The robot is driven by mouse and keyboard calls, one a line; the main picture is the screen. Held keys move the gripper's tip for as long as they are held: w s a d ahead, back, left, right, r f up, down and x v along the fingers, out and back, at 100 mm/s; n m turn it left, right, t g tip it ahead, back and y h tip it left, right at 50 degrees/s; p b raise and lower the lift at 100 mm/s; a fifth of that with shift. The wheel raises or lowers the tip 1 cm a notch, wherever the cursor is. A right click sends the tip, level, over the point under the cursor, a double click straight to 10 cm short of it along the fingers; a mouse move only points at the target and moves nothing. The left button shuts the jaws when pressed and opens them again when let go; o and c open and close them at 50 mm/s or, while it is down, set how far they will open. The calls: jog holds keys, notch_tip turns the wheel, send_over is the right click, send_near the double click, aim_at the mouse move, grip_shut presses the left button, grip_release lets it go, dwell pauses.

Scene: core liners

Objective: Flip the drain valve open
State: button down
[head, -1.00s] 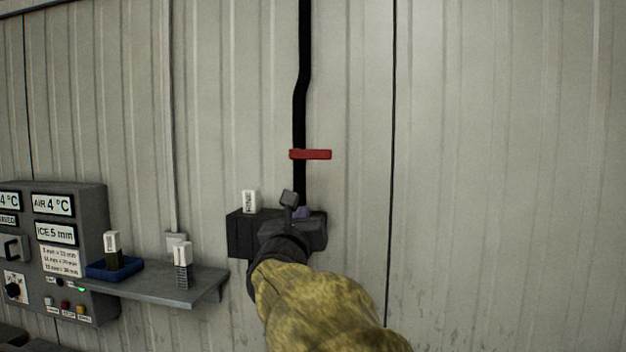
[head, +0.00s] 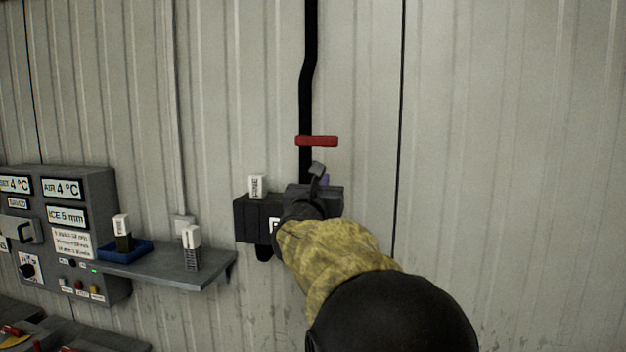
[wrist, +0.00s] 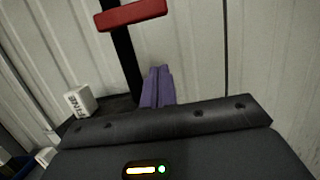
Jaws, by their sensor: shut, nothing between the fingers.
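In the head view my own arm and wrist hide most of the gripper and the lower pipe.
A dark box (head: 252,222) on the wall beside my wrist carries a white labelled block (head: 257,187). Left of it are a grey shelf (head: 170,268) with a blue tray (head: 140,250) and another block (head: 191,240), then a control panel (head: 95,200). The wall right of the pipe is clear.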

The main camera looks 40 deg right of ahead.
aim_at(316, 141)
jog(key=w+d+r+p, duration=0.2)
jog(key=d+r+p, duration=0.1)
jog(key=r+p, duration=0.2)
jog(key=shift+w, duration=0.25)
jog(key=shift+d, duration=0.15)
dwell(0.4)
